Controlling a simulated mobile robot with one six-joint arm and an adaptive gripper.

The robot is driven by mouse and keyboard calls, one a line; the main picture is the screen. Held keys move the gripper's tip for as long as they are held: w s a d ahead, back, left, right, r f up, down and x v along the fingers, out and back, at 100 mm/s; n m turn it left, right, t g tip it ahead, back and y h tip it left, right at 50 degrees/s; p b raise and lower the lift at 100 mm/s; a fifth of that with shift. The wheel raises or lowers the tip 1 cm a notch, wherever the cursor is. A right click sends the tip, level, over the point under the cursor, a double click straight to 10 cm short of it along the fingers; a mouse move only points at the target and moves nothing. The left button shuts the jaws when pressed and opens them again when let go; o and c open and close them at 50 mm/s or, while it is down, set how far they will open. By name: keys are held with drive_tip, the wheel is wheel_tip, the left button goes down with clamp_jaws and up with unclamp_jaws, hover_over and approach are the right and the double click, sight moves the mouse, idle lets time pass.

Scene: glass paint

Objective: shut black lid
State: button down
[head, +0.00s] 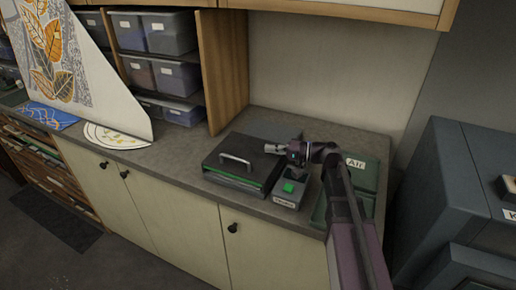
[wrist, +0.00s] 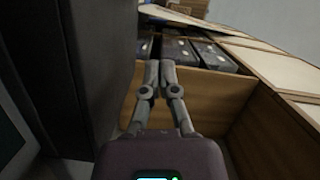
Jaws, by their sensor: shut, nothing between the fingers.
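The black lid (head: 228,148) with a pale bar handle (head: 237,161) lies on a low dark unit on the counter in the head view. A bright green strip runs along its front edge, and I cannot tell whether it is fully down. My gripper (head: 268,149) is over the right back part of the lid, right of the handle, with its fingers pointing left. I cannot tell whether it touches the lid. In the wrist view my gripper (wrist: 160,66) has its fingertips together and holds nothing.
A grey switch box with a green button (head: 288,188) stands right of the lid unit, and a green box labelled Air (head: 357,162) is beyond my arm. Shelves of storage bins (head: 166,33) are at the back left. A large dark panel (wrist: 85,60) fills the wrist view's left.

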drive_tip(key=shift+s+d+r, duration=0.1)
drive_tip(key=shift+s+d, duration=0.1)
drive_tip(key=shift+d, duration=1.15)
